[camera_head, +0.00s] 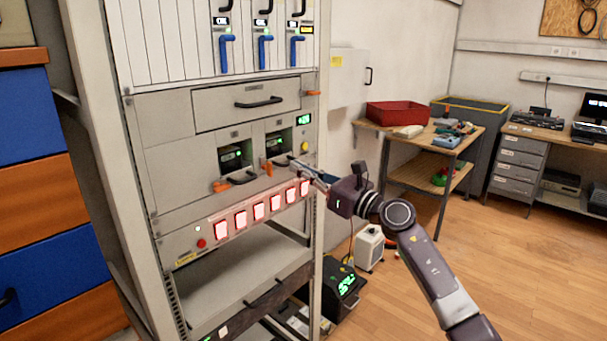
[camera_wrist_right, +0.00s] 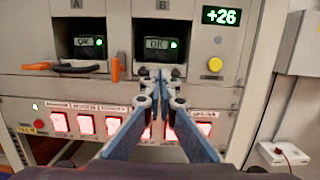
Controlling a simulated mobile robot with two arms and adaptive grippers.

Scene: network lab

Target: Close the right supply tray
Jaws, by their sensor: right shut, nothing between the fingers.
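The right supply tray (camera_head: 279,142), under the letter B in the wrist view (camera_wrist_right: 157,43), sits in the rack with a small screen reading OK and a green light. An orange lever (camera_wrist_right: 115,68) stands upright at its left side; it also shows in the head view (camera_head: 268,168). My right gripper (camera_head: 294,164) is shut and empty, its fingertips (camera_wrist_right: 160,74) at the lower front of this tray, over its handle area. Fingers hide part of that edge, so I cannot tell contact or how far the tray stands out. My left gripper is out of view.
The left tray (camera_head: 232,156), marked A, also shows OK; its orange lever (camera_wrist_right: 35,66) lies flat. A yellow button (camera_wrist_right: 215,64) and a +26 display (camera_wrist_right: 221,16) are at right. Lit red-white switches (camera_head: 241,219) run below. Floor at right is free.

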